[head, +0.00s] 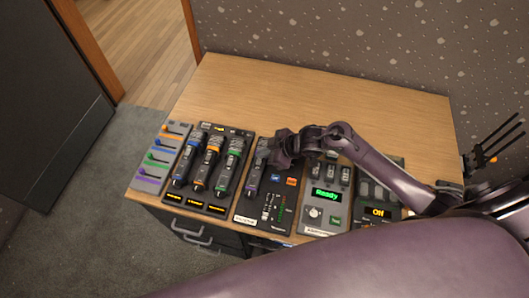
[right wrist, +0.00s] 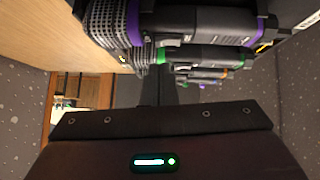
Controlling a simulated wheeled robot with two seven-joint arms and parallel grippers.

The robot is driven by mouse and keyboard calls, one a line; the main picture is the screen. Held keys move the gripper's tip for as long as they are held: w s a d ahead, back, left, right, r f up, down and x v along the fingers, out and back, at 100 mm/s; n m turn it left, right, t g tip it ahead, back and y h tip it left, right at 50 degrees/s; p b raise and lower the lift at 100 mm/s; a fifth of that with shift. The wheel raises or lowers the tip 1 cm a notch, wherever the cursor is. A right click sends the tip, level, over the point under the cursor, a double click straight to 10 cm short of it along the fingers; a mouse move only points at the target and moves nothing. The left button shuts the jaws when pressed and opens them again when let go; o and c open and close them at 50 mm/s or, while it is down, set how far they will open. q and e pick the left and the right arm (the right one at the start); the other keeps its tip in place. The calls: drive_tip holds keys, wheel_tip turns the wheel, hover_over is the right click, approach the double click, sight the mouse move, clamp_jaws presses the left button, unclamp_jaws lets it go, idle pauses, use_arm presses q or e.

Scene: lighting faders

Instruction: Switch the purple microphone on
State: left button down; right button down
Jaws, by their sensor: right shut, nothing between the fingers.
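The purple microphone (head: 253,180) lies in a dark panel on the desk, just right of a green-ringed microphone (head: 231,164). My right gripper (head: 277,160) is shut and empty, close by the right side of the purple microphone's upper part. The arm hides some of that area. In the right wrist view the microphone's dark body (right wrist: 195,24) and purple rings run across the top, with the ribbed head at the left. The shut fingers (right wrist: 156,88) point toward it; I cannot tell whether they touch. The left gripper is not in view.
Orange-ringed (head: 209,165) and blue-ringed (head: 188,160) microphones lie further left. A fader panel (head: 163,155) stands at the desk's left edge. The back of the desk (head: 300,95) is clear.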

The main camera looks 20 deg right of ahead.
drive_tip(key=shift+d+f, duration=0.1)
drive_tip(key=shift+f, duration=0.75)
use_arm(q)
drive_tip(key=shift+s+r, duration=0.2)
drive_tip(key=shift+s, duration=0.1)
use_arm(e)
drive_tip(key=shift+f, duration=0.1)
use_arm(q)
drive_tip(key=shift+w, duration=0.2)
use_arm(e)
drive_tip(key=shift+w+f, duration=0.1)
drive_tip(key=shift+f, duration=0.15)
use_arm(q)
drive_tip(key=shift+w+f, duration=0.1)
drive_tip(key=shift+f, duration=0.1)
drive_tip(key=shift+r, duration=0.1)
use_arm(e)
drive_tip(key=shift+s+a+p, duration=0.4)
drive_tip(key=shift+s+p, duration=0.1)
drive_tip(key=shift+s, duration=0.3)
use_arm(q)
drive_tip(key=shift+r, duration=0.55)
use_arm(e)
drive_tip(key=shift+r, duration=0.1)
